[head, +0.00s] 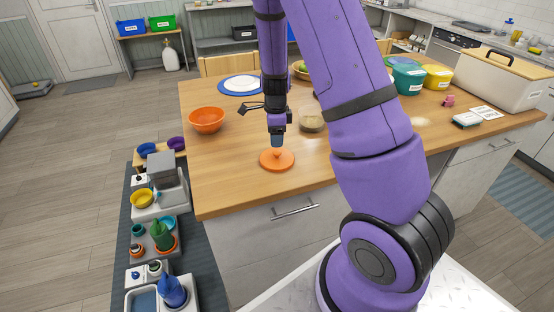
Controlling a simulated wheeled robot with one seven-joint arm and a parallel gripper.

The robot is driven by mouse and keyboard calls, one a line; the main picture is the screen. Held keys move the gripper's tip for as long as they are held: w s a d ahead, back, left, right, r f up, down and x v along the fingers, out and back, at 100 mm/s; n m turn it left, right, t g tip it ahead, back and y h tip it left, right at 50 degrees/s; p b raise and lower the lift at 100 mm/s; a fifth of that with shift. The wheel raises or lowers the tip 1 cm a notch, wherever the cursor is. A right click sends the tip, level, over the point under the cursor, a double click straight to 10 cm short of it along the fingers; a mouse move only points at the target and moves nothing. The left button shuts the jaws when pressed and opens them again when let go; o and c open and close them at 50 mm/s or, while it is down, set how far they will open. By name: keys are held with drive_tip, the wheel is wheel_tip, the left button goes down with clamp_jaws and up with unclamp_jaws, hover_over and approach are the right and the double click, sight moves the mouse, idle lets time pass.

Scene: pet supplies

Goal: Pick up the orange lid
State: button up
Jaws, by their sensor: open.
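The orange lid (276,161) is a flat round disc with a raised knob in the middle. It lies on the wooden counter (225,188) close to the front edge. My gripper (277,146) points straight down right above the lid, with its tips at the knob. The gripper is open. From this view I cannot tell whether the fingers are around the knob or just above it, as the tips are small and partly cover it.
An orange bowl (207,120) stands left of the lid, and a blue-rimmed plate (242,84) lies behind. A round tan container (312,123) is right of the gripper. Colored tubs and a large bin (497,82) fill the right side. The counter's front left is clear.

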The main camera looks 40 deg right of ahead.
sight(277, 151)
drive_tip(key=shift+s+f, duration=0.15)
drive_tip(key=shift+f, duration=1.5)
drive_tip(key=shift+s+f, duration=0.15)
drive_tip(key=shift+f, duration=1.5)
drive_tip(key=c, duration=1)
